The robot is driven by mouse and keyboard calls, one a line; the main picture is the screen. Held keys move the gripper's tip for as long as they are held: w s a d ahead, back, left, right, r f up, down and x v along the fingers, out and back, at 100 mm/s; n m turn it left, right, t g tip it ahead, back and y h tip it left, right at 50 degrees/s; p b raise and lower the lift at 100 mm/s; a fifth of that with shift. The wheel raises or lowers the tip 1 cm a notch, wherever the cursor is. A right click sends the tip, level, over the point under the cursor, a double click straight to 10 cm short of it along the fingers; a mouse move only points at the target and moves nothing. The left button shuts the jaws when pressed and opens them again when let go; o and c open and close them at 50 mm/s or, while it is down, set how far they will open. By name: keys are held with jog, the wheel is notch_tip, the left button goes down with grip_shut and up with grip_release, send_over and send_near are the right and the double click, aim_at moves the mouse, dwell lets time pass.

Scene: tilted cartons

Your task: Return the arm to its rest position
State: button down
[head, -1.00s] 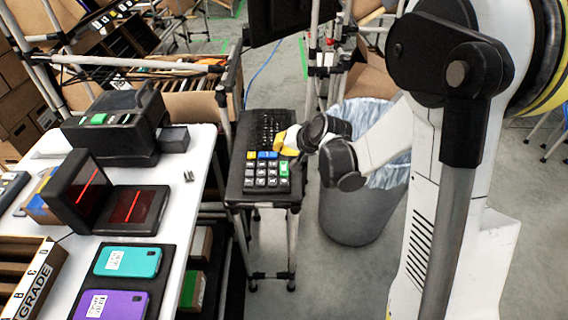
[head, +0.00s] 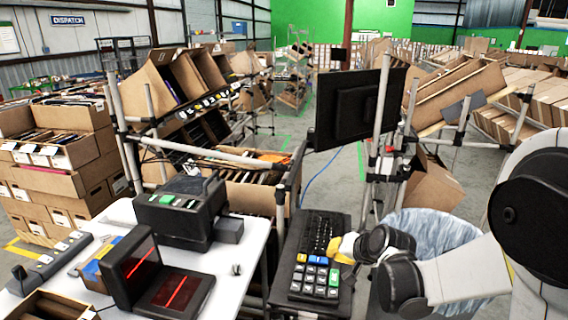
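My arm (head: 465,272) reaches in from the right in the head view, in front of the lined bin. Its end with the yellow part, my gripper (head: 345,247), is over the small black stand, beside the keypad (head: 316,278) and the keyboard (head: 322,233). The fingertips are too small and partly hidden, so I cannot tell whether they are open or shut. Nothing held is visible.
A white table (head: 243,276) at left bears a black printer-like device (head: 180,210) and a scanner with red lines (head: 140,268). A monitor (head: 358,105) stands behind the stand. A grey bin with a clear liner (head: 440,228) is at right. Tilted cartons (head: 460,95) fill racks behind.

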jog(key=s+r+n+h, duration=0.1)
jog(key=s+r, duration=0.4)
jog(key=s, duration=0.8)
jog(key=s+r+n+g+h, duration=0.1)
jog(key=s+r, duration=0.4)
jog(key=s, duration=0.8)
jog(key=d+n+h, duration=0.1)
jog(key=n, duration=0.1)
jog(key=shift+s+n, duration=0.25)
jog(key=shift+n, duration=0.05)
jog(key=shift+r, duration=0.1)
